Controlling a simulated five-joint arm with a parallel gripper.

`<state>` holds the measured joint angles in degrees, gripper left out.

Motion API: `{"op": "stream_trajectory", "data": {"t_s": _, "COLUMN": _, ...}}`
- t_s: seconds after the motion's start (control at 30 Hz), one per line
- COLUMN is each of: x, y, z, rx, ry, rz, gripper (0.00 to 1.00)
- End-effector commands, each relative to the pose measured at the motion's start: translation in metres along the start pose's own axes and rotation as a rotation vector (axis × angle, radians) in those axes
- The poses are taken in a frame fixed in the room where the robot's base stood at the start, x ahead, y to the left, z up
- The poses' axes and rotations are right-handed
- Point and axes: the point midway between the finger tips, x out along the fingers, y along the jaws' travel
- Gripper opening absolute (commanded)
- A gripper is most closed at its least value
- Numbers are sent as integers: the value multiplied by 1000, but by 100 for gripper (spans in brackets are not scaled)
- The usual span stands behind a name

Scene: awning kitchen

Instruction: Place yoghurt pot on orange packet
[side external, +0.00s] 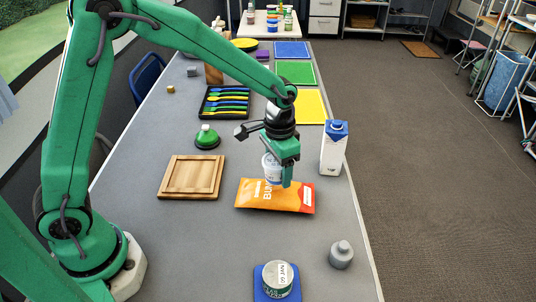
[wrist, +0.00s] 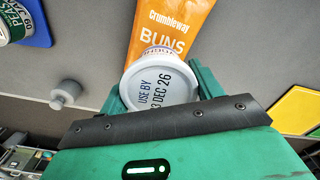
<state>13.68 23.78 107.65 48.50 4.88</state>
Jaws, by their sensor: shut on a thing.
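The yoghurt pot (side external: 271,169) is a small white pot; its pale lid with a printed date shows in the wrist view (wrist: 160,88). My gripper (side external: 279,172) is shut on it, one green finger at each side in the wrist view (wrist: 160,92). The orange packet (side external: 258,195), printed with "BUNS", lies flat on the grey table, and it also shows in the wrist view (wrist: 172,22). In the side view the pot appears over the packet's upper middle. A finger hides part of the pot, and I cannot tell whether its base touches the packet.
A blue and white carton (side external: 333,150) stands right of the packet. A wooden board (side external: 190,177) lies to the left, with a green-topped item (side external: 207,137) behind it. A tin (side external: 277,278) on a blue mat and a grey weight (side external: 341,255) are in front.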

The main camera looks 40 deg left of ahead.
Motion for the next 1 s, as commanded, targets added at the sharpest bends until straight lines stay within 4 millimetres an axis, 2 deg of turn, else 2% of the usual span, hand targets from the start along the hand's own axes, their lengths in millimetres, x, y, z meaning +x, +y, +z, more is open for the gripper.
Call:
{"op": "stream_trajectory", "data": {"t_s": 0.33, "x": 35, "y": 0, "z": 1, "rx": 0, "ry": -3, "rz": 0, "gripper": 39}}
{"op": "stream_trajectory", "data": {"t_s": 0.83, "x": 41, "y": 0, "z": 0, "rx": 0, "ry": -1, "rz": 0, "gripper": 39}}
{"op": "stream_trajectory", "data": {"t_s": 0.87, "x": 40, "y": 0, "z": 0, "rx": 0, "ry": -2, "rz": 0, "gripper": 71}}
{"op": "stream_trajectory", "data": {"t_s": 0.93, "x": 40, "y": 0, "z": 1, "rx": 0, "ry": -2, "rz": 0, "gripper": 84}}
{"op": "stream_trajectory", "data": {"t_s": 1.0, "x": 40, "y": 0, "z": 1, "rx": 0, "ry": -2, "rz": 0, "gripper": 87}}
